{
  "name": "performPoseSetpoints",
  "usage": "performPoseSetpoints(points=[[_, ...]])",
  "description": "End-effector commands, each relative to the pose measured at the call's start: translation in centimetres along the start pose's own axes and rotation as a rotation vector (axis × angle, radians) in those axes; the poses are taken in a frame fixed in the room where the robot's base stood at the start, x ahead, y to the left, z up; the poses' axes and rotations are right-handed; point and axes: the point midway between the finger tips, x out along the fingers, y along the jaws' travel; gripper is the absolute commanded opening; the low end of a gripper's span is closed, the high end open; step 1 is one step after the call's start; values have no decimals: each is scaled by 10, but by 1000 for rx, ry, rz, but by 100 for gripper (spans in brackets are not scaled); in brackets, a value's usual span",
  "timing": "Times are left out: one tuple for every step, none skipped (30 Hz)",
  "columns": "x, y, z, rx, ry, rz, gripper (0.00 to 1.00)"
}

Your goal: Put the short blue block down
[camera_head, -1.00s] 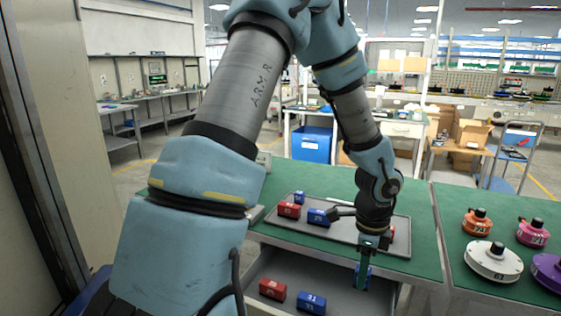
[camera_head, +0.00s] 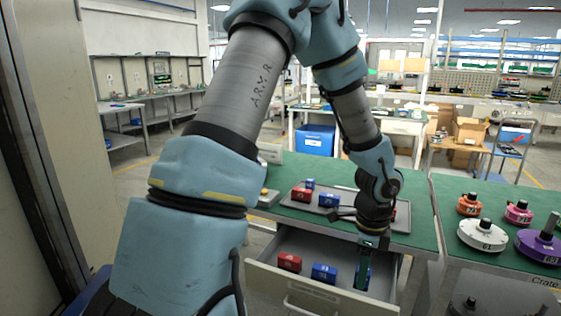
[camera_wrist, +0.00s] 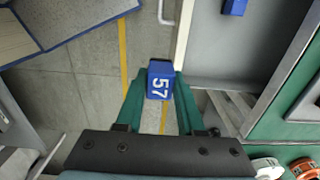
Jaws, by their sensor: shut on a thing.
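My gripper (camera_head: 364,279) points down at the right end of the open drawer (camera_head: 300,296). It is shut on a short blue block (camera_wrist: 160,80) marked 57. In the wrist view the block sits between the green fingertips (camera_wrist: 160,92), beside the drawer's pale edge, with floor behind it. In the head view the fingers hide most of the block. Whether it touches the drawer cannot be told.
A red block (camera_head: 289,262) and a blue block (camera_head: 324,272) lie in the drawer. Above, a grey tray (camera_head: 400,222) on the green table (camera_head: 424,215) holds red and blue blocks. Round motors, including a white one (camera_head: 482,235), stand at the right.

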Motion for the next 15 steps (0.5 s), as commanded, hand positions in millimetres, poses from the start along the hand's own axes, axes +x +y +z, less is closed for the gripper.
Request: performPoseSetpoints(points=[[1,0,4,-18,-1,0,0],[3,0,8,-43,-2,1,0],[4,1,13,-74,-2,1,0],[6,1,16,-96,-2,1,0],[7,1,19,-119,-1,1,0],[9,2,25,-155,-2,2,0],[11,2,29,-183,-1,1,0],[12,2,33,-209,-1,1,0],[14,2,38,-245,-2,1,0],[16,3,44,-281,-2,2,0],[19,3,50,-317,-2,2,0],[21,4,57,-364,-2,2,0],[24,4,64,-407,-2,2,0],[26,4,71,-451,-2,2,0],[30,5,80,-512,-3,2,0]])
